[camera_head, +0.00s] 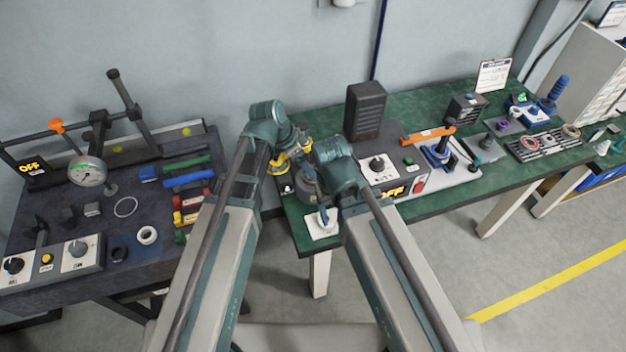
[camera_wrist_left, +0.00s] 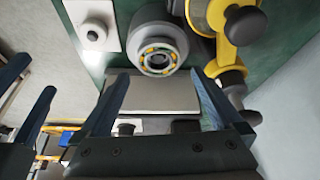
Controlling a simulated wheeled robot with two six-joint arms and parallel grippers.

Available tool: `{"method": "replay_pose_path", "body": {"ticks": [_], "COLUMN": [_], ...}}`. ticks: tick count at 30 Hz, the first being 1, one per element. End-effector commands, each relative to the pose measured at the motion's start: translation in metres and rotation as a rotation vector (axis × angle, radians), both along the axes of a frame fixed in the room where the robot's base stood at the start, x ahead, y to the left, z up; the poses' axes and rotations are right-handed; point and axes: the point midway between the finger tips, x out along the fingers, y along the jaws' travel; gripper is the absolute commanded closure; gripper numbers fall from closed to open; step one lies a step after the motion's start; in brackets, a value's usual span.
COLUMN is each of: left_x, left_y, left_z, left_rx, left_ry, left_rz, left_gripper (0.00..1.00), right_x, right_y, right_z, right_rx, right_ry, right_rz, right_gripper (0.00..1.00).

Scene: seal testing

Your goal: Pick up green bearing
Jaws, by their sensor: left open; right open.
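No bearing that is clearly green shows in either view. A small green part (camera_head: 521,98) sits by the blue press at the far right, too small to identify. In the left wrist view, a bearing with yellow balls (camera_wrist_left: 158,58) sits in the end of a grey cylinder. My left gripper (camera_wrist_left: 160,82) is open and empty, its fingers spread below and to either side of that bearing. In the head view my left gripper is mostly hidden behind the arms.
The green bench (camera_head: 470,190) carries a black box (camera_head: 365,110), a control box (camera_head: 380,168), a blue press (camera_head: 548,97) and a ring rack (camera_head: 540,143). A dark bench (camera_head: 60,225) with a gauge (camera_head: 87,172) and tools stands left. A yellow-and-black device (camera_wrist_left: 225,20) is close to my left gripper.

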Motion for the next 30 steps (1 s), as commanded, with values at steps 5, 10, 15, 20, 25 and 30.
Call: {"method": "replay_pose_path", "body": {"ticks": [5, 10, 15, 20, 25, 30], "left_x": [0.000, 0.001, 0.004, 0.006, 0.006, 0.006], "left_y": [-0.001, -0.004, -0.011, -0.016, -0.016, -0.016], "left_z": [-0.002, -0.017, -0.039, -0.050, -0.048, -0.048], "left_rx": [0.000, 0.000, 0.000, 0.000, 0.000, 0.000], "left_ry": [0.000, 0.000, 0.000, 0.000, 0.000, 0.000], "left_rz": [0.000, 0.000, 0.000, 0.000, 0.000, 0.000], "left_gripper": [0.00, 0.00, 0.00, 0.00, 0.00, 0.18], "right_x": [0.000, 0.000, 0.000, 0.000, 0.000, 0.000], "right_y": [0.000, 0.000, 0.000, 0.000, 0.000, 0.000], "right_z": [-0.002, -0.017, -0.039, -0.050, -0.048, -0.048], "right_rx": [0.000, 0.000, 0.000, 0.000, 0.000, 0.000], "right_ry": [0.000, 0.000, 0.000, 0.000, 0.000, 0.000], "right_rz": [0.000, 0.000, 0.000, 0.000, 0.000, 0.000], "right_gripper": [0.34, 0.34, 0.34, 0.34, 0.34, 0.34]}}
